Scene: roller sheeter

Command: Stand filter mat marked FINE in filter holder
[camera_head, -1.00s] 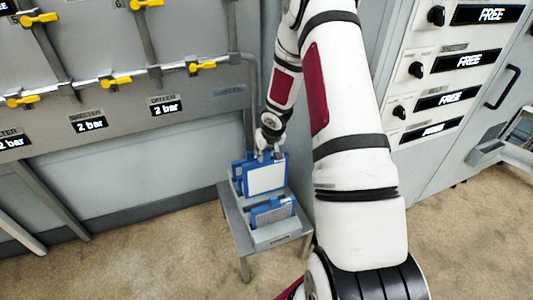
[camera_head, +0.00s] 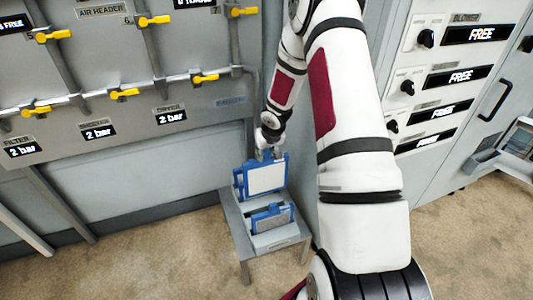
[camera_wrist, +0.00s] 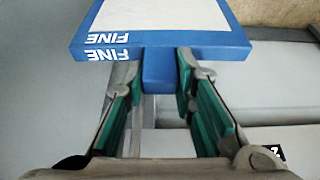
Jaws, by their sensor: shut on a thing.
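The filter mat marked FINE (camera_wrist: 160,42) has a blue frame and a pale face. Its blue tab sits between the green-padded fingers of my gripper (camera_wrist: 162,85) in the wrist view. In the head view my gripper (camera_head: 269,150) is above the mat (camera_head: 266,180), which hangs upright over the back part of a grey filter holder (camera_head: 280,240). I cannot tell whether the mat's lower edge touches the holder. Another blue-framed mat (camera_head: 270,219) stands in the front part, and more blue shows behind the held mat at left (camera_head: 239,185).
The holder rests on a small grey stand (camera_head: 244,250) near a wall corner. A panel with yellow valves (camera_head: 124,94) is at left, and a cabinet with knobs and FREE displays (camera_head: 460,76) is at right. The carpeted floor (camera_head: 150,260) left of the stand is clear.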

